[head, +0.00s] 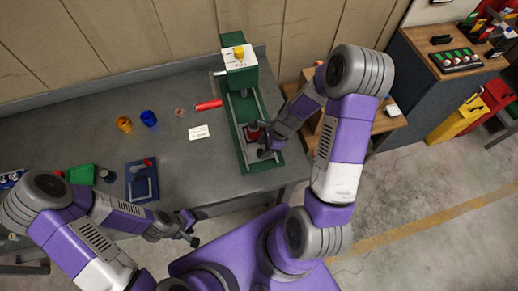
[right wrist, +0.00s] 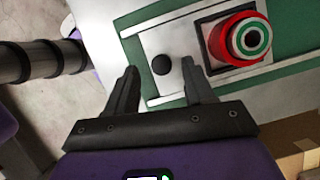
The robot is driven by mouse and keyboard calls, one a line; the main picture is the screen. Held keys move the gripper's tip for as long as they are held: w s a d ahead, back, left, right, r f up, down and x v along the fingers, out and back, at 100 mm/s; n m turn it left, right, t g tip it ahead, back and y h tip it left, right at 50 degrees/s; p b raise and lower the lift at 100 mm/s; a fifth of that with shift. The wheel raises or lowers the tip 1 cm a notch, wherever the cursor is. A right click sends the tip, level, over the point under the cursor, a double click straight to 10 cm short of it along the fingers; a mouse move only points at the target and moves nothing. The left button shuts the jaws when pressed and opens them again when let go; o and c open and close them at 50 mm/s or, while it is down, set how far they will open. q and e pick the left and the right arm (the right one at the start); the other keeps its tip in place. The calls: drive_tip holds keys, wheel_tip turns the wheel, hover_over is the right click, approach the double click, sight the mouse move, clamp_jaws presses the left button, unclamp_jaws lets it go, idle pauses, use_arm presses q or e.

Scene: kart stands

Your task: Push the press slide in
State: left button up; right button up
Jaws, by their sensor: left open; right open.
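The green press (head: 242,78) stands at the right end of the grey bench, with a rail bed running from it toward the bench's front edge. The press slide (right wrist: 185,42) is a pale plate near the front of the bed. It bears a red round holder (right wrist: 240,42) with a green and white disc, and a black knob (right wrist: 161,65). My right gripper (head: 262,146) is open over the front of the bed. In the right wrist view its fingers (right wrist: 160,82) stand either side of the knob; contact is unclear. My left gripper (head: 188,232) is open and empty at the bench's front edge.
A blue fixture (head: 142,183) stands near the front left.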

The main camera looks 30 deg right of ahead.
sight(260, 151)
drive_tip(key=shift+x, duration=1.8)
drive_tip(key=shift+c, duration=0.2)
clamp_jaws()
